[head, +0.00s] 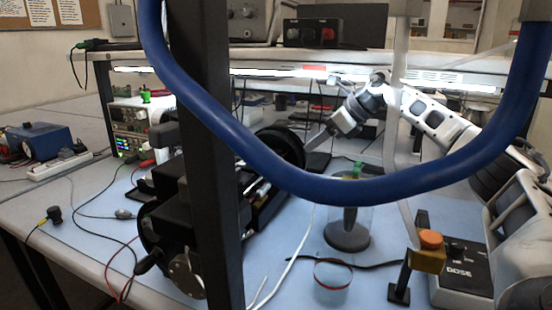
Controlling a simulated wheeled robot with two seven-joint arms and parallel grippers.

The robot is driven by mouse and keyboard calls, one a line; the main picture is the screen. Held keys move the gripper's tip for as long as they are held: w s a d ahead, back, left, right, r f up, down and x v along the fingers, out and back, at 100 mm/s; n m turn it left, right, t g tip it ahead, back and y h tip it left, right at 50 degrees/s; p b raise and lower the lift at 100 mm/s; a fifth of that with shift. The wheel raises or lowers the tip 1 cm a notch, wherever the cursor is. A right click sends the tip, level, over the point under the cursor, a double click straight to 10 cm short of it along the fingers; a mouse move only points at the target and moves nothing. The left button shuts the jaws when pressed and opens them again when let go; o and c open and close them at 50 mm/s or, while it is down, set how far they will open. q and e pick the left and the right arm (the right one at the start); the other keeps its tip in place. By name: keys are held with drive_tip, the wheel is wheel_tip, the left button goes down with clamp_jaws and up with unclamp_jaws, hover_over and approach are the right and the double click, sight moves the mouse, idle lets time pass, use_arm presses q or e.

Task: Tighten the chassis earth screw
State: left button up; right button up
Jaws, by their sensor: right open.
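My right arm comes in from the right, and its gripper (317,138) is over the back middle of the bench, pointing left and down. It is open, and I see nothing between its fingers. My left gripper is not in view. I cannot make out a chassis earth screw; any such small screw is too small to tell or hidden. A black machine (172,215) with round parts stands at the left middle of the bench, partly behind a dark post. A clear cylinder (348,232) with a dark grey base stands right of it, with something green near its top.
A thick blue hose (300,183) hangs across the front, and a dark upright post (205,130) blocks part of the view. A box marked DOSE (462,262) and an orange-topped post (431,240) stand at the right. Instruments (130,125) and loose cables lie at the left.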

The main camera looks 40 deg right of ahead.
drive_tip(key=x, duration=1)
drive_tip(key=shift+a+f+p, duration=0.2)
drive_tip(key=shift+f+p, duration=0.05)
drive_tip(key=shift+p, duration=0.15)
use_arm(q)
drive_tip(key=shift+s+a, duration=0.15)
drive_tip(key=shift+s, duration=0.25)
use_arm(e)
drive_tip(key=shift+c, duration=0.4)
